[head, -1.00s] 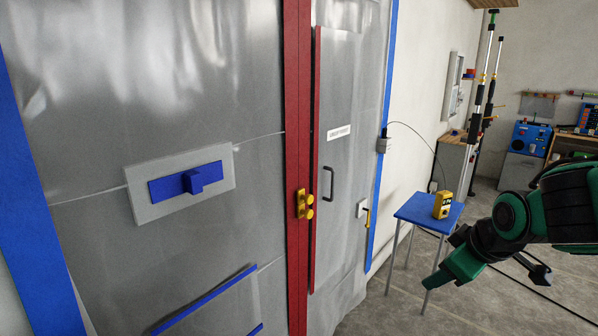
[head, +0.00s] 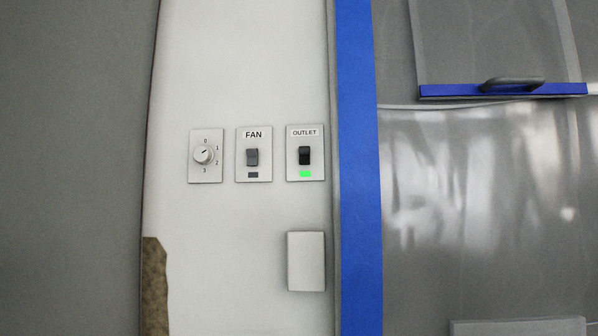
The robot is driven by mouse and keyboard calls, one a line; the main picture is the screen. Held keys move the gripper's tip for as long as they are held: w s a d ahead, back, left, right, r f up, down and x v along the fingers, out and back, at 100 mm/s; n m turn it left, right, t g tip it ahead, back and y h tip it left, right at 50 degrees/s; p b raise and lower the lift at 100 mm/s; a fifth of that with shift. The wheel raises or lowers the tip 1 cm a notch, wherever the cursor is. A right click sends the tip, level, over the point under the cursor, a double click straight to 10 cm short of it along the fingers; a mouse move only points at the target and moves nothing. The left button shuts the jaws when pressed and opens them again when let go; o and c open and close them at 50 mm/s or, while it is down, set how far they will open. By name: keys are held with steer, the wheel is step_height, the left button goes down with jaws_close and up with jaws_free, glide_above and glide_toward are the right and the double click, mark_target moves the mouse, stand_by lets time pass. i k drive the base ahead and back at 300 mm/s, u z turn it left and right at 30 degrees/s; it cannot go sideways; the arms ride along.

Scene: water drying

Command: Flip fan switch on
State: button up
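The fan switch (head: 252,157) is a grey rocker on a white plate labelled FAN, on a white wall strip in the head view. The small indicator under it (head: 253,175) is dark. To its right is the outlet switch (head: 305,155), a black rocker on a plate labelled OUTLET, with a lit green indicator (head: 305,174) below it. To its left is a dial plate (head: 205,155) with a round knob marked 0 to 3. My gripper is not in view.
A blank white box (head: 306,261) sits below the outlet switch. A blue vertical strip (head: 358,170) borders grey plastic sheeting (head: 460,200) on the right, with a dark handle (head: 513,84) on a blue bar. A grey surface (head: 70,170) fills the left.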

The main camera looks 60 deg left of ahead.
mark_target(252, 154)
steer(key=u, duration=2.15)
